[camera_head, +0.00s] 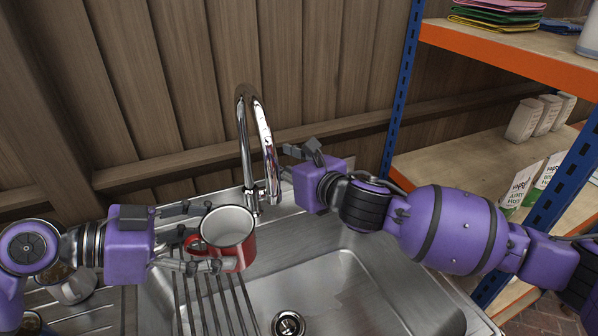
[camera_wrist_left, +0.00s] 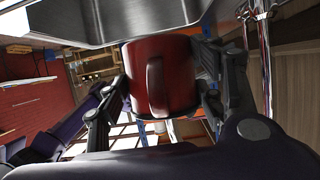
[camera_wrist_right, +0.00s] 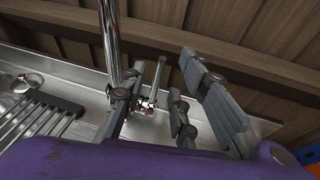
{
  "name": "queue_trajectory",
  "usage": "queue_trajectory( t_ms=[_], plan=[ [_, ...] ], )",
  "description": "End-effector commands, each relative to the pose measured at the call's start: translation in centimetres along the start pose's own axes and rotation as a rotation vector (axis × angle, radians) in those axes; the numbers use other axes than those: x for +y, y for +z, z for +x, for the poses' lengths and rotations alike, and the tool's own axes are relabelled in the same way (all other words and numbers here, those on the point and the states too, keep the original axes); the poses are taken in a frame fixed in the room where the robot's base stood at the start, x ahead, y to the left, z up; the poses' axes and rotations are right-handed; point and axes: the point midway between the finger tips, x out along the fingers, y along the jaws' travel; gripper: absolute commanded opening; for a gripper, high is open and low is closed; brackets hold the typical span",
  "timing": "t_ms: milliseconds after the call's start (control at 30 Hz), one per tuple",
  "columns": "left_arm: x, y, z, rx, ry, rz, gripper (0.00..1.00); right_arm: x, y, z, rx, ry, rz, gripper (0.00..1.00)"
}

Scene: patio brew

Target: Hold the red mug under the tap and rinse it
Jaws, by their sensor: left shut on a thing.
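The red mug (camera_head: 238,256) has a white inside and sits upright with its mouth upward. My left gripper (camera_head: 208,238) is shut on it and holds it over the sink, just left of the tap's spout end. The mug (camera_wrist_left: 165,80) fills the middle of the left wrist view between the fingers, handle toward that camera. The chrome tap (camera_head: 263,135) arches up from the back of the sink; no water stream shows. My right gripper (camera_head: 298,153) is open just right of the tap. In the right wrist view, a small chrome part with red (camera_wrist_right: 150,98) shows between its fingers.
The steel sink basin (camera_head: 350,285) is empty, with a drain (camera_head: 288,323) at its front. A slatted rack (camera_head: 215,300) lies below the mug. Metal cups (camera_head: 72,287) stand at the left. An orange and blue shelf (camera_head: 480,50) with cartons stands at the right.

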Motion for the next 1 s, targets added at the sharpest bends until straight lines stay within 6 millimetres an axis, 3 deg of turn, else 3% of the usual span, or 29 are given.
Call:
queue_trajectory(
  t_ms=[200,400,600,1000],
  plan=[
    [0.0,-0.1,0.0,0.001,0.000,0.001,0.19,-0.1,-0.1,-4.9,0.001,0.000,-0.003,0.28],
    [0.0,-0.1,0.0,0.001,0.000,0.001,0.19,0.0,-0.1,-8.1,0.002,0.000,-0.001,0.28],
    [0.0,-0.1,0.0,0.001,0.000,0.001,0.19,0.0,0.0,-9.3,0.000,0.000,0.000,0.28],
    [0.0,-0.1,0.0,0.002,-0.001,0.001,0.19,0.1,0.0,-9.3,0.000,0.001,0.000,0.28]
  ],
)
